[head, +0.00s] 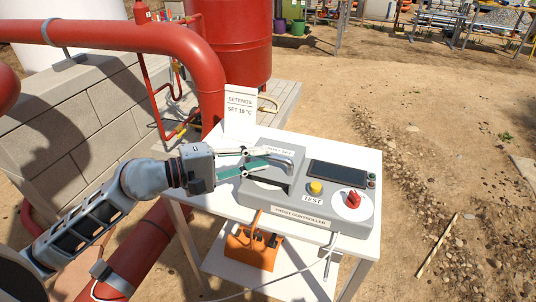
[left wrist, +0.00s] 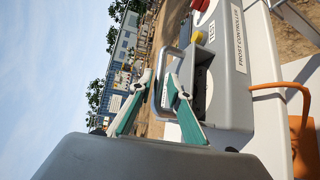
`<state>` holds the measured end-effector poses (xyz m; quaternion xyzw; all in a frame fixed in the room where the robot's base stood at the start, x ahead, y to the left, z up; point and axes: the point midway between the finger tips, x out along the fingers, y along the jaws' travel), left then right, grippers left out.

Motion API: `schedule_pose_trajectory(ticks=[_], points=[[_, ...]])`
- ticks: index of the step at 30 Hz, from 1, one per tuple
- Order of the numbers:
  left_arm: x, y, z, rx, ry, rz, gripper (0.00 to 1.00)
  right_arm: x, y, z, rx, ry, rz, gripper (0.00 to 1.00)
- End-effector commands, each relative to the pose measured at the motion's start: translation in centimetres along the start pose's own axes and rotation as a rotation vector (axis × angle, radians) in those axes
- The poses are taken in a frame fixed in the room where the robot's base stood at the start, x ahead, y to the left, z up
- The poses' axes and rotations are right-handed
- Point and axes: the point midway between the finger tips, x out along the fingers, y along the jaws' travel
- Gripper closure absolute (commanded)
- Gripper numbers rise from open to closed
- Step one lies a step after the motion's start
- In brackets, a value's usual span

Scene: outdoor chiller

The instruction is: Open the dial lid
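The grey frost controller (head: 325,218) stands on a white table. The dial lid's grey U-shaped handle (head: 288,162) is on its left part, below a partly covered label. My left gripper (head: 268,158) reaches in from the left with its two green-and-white fingers apart. In the left wrist view the handle (left wrist: 163,62) shows at and between the open fingertips (left wrist: 160,82); firm contact cannot be made out. My right gripper is not in view.
A red knob (head: 353,199), yellow button (head: 315,187) and dark screen (head: 338,174) are on the controller's right part. A setpoints sign (head: 240,113) stands behind. An orange item (head: 252,250) is on the lower shelf. Large red pipes (head: 150,38) run at left.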

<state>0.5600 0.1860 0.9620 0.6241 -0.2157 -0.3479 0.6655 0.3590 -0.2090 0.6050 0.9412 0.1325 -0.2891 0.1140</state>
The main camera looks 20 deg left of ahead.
Motion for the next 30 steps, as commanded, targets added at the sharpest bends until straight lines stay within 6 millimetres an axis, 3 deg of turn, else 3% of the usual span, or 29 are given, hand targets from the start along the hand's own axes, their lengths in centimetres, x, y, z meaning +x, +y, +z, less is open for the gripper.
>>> schedule_pose_trajectory(ticks=[7, 17, 18, 20, 30], points=[[2.6, 0.1, 0.0, -0.002, 0.000, 0.002, 0.82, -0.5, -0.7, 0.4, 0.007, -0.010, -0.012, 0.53], [3.1, -0.1, 0.0, -0.002, -0.001, -0.001, 0.82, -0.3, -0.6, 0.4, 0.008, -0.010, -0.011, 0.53], [3.1, -0.1, 0.0, -0.003, -0.001, -0.001, 0.85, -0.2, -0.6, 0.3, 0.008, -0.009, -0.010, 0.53], [3.1, -0.1, 0.0, -0.003, -0.001, -0.001, 1.00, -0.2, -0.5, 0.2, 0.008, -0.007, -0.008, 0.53], [3.2, 0.3, -0.2, -0.009, -0.001, -0.009, 1.00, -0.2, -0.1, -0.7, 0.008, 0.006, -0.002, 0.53]])
